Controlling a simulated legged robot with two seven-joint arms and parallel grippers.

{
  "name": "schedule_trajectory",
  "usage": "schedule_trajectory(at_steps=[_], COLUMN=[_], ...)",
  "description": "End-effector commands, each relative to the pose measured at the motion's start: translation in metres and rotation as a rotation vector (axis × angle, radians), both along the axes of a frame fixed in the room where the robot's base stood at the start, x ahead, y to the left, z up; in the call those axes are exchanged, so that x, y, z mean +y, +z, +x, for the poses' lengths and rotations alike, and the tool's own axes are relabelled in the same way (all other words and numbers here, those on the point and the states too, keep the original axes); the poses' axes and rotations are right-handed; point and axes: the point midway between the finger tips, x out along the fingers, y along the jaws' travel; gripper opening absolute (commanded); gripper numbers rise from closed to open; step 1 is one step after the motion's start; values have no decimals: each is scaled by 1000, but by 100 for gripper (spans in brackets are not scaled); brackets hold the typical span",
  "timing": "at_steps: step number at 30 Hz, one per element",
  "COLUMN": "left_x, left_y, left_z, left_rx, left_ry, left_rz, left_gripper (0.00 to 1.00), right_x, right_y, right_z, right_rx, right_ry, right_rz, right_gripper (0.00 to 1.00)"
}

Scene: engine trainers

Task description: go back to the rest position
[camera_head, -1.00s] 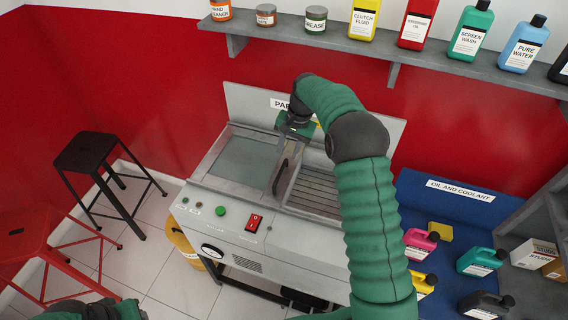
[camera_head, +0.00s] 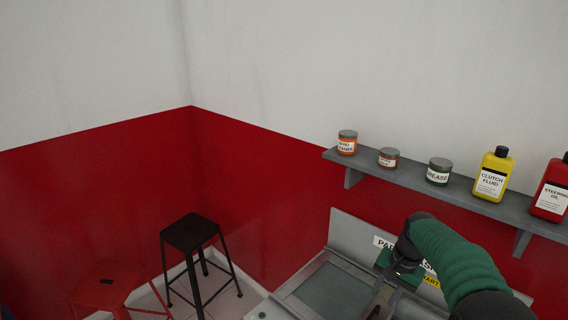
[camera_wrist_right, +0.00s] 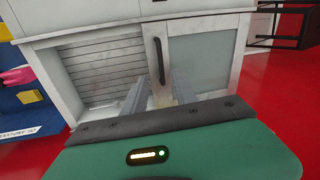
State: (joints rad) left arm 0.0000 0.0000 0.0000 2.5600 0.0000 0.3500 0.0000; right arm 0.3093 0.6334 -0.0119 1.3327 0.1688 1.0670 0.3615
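My right gripper (camera_head: 383,300) is at the lower right of the head view, over the grey parts washer (camera_head: 350,225), beside its glassy panel. In the right wrist view, the two fingers of my right gripper (camera_wrist_right: 160,92) are apart, so it is open. A dark curved handle (camera_wrist_right: 158,58) shows beyond and between the fingertips; I cannot tell whether they touch it. The glassy panel (camera_wrist_right: 205,57) and a slatted panel (camera_wrist_right: 105,75) lie on either side. My left gripper is not in view.
A black stool (camera_head: 190,233) and a red stool (camera_head: 105,285) stand left of the washer. A grey shelf (camera_head: 400,180) with jars and bottles runs along the red and white wall. In the wrist view a blue surface (camera_wrist_right: 35,110) with containers is at the left.

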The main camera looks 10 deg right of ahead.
Motion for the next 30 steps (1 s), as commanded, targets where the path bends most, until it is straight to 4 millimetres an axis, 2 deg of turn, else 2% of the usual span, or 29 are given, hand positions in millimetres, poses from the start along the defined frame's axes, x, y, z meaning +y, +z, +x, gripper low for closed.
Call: schedule_trajectory(at_steps=[1,5,6,9,13,15,18,30], left_x=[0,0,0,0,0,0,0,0], left_y=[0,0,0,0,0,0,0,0], left_z=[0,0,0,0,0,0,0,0], left_rx=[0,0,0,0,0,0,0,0], left_ry=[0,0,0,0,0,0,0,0], left_rz=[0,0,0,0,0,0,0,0], left_gripper=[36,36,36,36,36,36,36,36], right_x=[21,71,84,111,130,134,136,136], right_y=[-2,-19,-25,-42,-59,-64,-68,-68], right_z=[-17,-76,-98,-154,-209,-224,-233,-233], right_rx=[-6,-40,-50,-78,-105,-114,-118,-115], right_ry=[67,278,348,514,667,712,735,732], right_rz=[-24,-105,-129,-180,-220,-231,-236,-235], right_gripper=[34,34,34,34,34,34,34,34])
